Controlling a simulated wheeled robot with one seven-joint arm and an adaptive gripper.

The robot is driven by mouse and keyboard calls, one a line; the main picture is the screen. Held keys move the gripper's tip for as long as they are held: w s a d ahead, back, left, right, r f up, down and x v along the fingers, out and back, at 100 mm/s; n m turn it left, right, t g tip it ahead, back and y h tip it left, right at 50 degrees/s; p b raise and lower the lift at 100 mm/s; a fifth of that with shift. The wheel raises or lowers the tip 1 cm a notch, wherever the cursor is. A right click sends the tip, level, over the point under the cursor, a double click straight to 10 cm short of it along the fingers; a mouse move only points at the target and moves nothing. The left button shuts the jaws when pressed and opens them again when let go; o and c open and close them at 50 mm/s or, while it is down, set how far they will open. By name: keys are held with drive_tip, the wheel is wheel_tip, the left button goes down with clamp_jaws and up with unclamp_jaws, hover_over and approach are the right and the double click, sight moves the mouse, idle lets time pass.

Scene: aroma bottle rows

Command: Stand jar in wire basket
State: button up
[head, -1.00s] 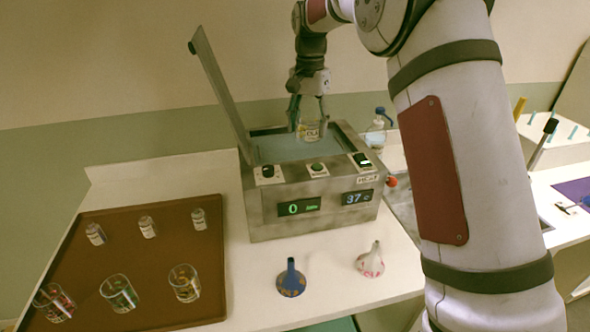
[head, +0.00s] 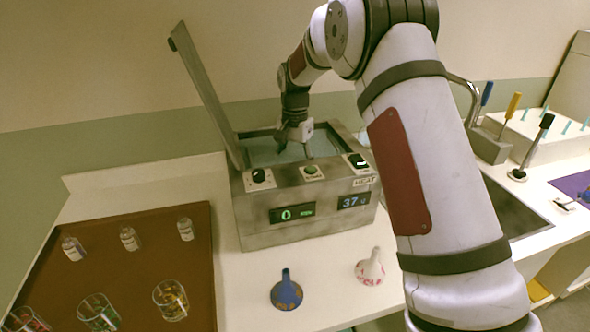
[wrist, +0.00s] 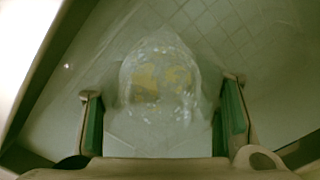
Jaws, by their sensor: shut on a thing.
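A clear glass jar (wrist: 160,90) with yellowish bits inside sits between my gripper's two green-padded fingers in the wrist view. My gripper (head: 293,150) is shut on it and reaches down into the open bath of the heated box (head: 262,222). In the head view the jar is hidden behind the box's front panel and my gripper. The wire basket shows as a faint grid of lines (wrist: 245,40) beneath and beyond the jar in the wrist view. I cannot tell whether the jar's base touches it.
The box's lid (head: 205,95) stands raised at its left. A brown tray (head: 188,255) with several vials and glasses lies at left. A sink (head: 512,208) is at right.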

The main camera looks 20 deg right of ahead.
drive_tip(key=shift+f, duration=1.1)
drive_tip(key=shift+f, duration=0.15)
drive_tip(key=o, duration=1.2)
